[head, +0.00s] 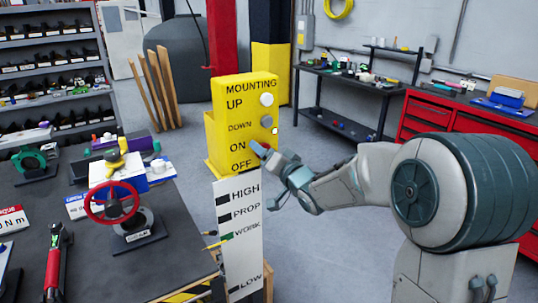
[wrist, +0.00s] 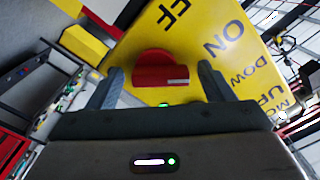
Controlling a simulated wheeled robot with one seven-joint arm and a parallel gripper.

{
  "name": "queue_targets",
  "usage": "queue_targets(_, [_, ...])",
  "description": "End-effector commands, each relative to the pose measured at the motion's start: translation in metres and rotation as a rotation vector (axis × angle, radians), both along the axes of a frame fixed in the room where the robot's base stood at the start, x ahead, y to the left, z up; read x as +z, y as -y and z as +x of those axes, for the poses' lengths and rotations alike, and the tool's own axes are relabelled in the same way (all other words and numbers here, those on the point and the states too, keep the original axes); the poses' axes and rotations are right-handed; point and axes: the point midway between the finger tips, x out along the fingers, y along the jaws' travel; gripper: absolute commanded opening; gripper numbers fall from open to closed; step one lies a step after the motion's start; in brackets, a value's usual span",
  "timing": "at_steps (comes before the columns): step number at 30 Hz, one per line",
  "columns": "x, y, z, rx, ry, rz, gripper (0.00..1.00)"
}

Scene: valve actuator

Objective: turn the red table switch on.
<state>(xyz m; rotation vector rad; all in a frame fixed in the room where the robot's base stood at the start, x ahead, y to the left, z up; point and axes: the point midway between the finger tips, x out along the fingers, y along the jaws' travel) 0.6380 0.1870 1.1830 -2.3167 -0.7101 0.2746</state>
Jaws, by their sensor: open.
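The red table switch (wrist: 160,68) is a rounded red knob with a small pale label on its lower edge, on the yellow control box (head: 228,125). In the wrist view it sits near the "ON" and "OFF" lettering, between the two fingers of my gripper (wrist: 161,72). The fingers are apart on either side of it, with gaps visible, so the gripper is open; contact is not visible. In the head view my gripper (head: 264,153) is at the lower right of the box face beside "ON", largely hiding the switch. Its exact setting is hard to tell.
Two round knobs, one white (head: 267,99) and one grey (head: 267,121), sit above on the same box. A white sign (head: 238,245) stands in front below. A dark workbench (head: 170,245) with a red handwheel (head: 111,203) is at left. Open floor lies behind the arm.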

Motion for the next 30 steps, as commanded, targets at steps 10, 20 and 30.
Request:
queue_targets(10, [-0.001,0.030,-0.041,-0.004,0.003,-0.002,0.75])
queue_targets(20, [-0.001,0.065,-0.092,-0.006,0.001,-0.002,0.75])
queue_targets(30, [0.000,0.078,-0.112,-0.004,-0.001,0.001,0.75])
